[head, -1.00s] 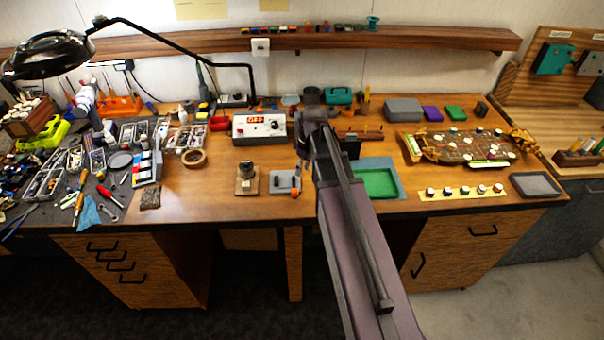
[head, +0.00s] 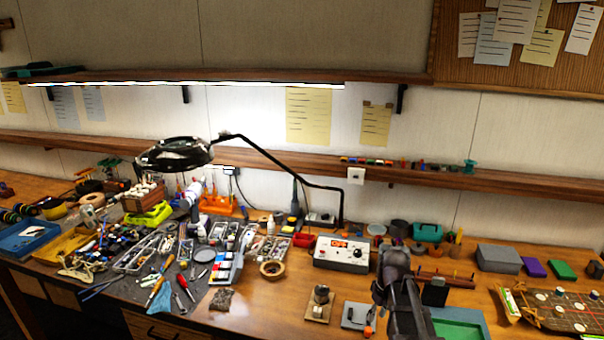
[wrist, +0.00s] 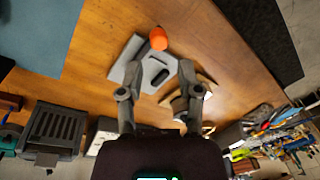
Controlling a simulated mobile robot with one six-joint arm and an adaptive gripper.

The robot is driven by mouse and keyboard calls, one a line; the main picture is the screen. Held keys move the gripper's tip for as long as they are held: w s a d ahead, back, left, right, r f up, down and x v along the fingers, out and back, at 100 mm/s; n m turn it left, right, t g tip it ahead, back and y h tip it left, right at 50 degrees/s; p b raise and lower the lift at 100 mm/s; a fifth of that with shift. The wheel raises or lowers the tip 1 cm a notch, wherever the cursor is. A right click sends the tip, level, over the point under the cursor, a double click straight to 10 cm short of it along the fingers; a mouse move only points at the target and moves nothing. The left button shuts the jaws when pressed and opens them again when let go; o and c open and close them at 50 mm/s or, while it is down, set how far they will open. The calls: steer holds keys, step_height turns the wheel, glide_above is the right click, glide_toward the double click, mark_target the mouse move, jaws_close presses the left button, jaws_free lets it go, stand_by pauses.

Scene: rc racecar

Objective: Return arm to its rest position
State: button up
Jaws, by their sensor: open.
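My gripper (wrist: 158,72) is open and empty in the wrist view, with its two fingers apart. It is over the desk, and a grey plate (wrist: 128,62) with a black slot and an orange knob (wrist: 158,39) shows beyond and between the fingertips. I cannot tell the height of the fingers above it. In the head view my arm reaches in from the bottom right over the desk, and the gripper itself is hidden there. The same grey plate (head: 353,315) and orange knob (head: 368,331) show just left of the arm.
A power box with a red display (head: 341,252) stands behind the plate. A small device on a wooden base (head: 320,303) is to the left. A green tray (head: 458,328) lies right of the arm. Tools crowd the left. A lamp (head: 173,155) overhangs them.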

steer(key=s+a+m+h, duration=0.1)
steer(key=s+a+m, duration=0.4)
steer(key=s, duration=0.4)
steer(key=shift+s+a+h, duration=0.3)
steer(key=shift+s+a, duration=0.05)
steer(key=shift+a, duration=0.4)
